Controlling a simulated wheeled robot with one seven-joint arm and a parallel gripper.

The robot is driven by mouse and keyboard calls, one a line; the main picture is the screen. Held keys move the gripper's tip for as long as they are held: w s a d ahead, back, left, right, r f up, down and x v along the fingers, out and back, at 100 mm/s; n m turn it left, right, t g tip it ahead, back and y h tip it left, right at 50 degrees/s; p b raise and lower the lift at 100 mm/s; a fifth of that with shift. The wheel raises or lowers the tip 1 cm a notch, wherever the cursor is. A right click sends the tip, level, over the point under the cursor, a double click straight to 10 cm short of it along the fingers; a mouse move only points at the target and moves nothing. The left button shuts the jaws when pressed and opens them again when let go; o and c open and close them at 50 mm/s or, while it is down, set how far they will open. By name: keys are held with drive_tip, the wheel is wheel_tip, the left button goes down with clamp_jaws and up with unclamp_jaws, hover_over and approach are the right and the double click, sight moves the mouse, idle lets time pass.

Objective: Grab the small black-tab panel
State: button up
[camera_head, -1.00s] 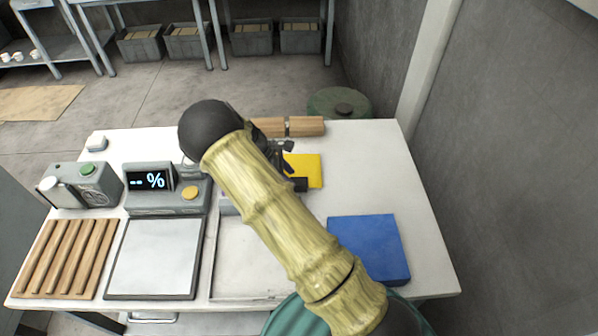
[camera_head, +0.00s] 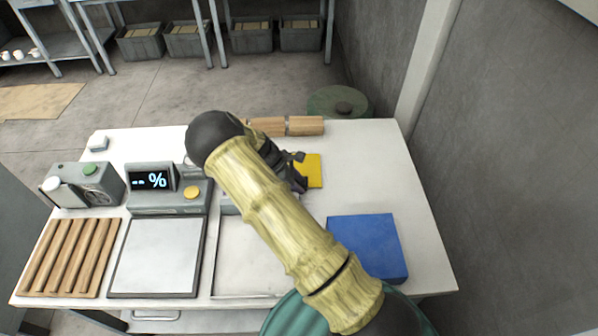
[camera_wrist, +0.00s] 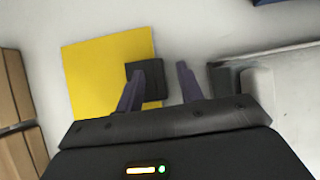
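The panel is a flat yellow square (camera_wrist: 100,75) with a small black tab (camera_wrist: 153,88) on its edge, lying on the white table. In the head view the yellow panel (camera_head: 313,171) shows beyond my arm, and its tab is hidden behind my gripper (camera_head: 298,170). In the wrist view my gripper (camera_wrist: 166,66) is open with nothing held. Its left finger overlaps the tab in the picture and its right finger is over bare table to the right of it. I cannot tell how high the fingers are above the tab.
A blue block (camera_head: 368,248) sits right of my arm. A grey tray (camera_head: 240,265), a display device (camera_head: 165,200) and a wooden slatted rack (camera_head: 68,258) are left. A wooden roller (camera_head: 305,126) lies at the back edge.

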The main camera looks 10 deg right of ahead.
clamp_jaws()
drive_tip(key=shift+r, duration=0.1)
wheel_tip(320, 180, up, 10)
drive_tip(key=b, duration=0.1)
idle(0.6)
idle(0.4)
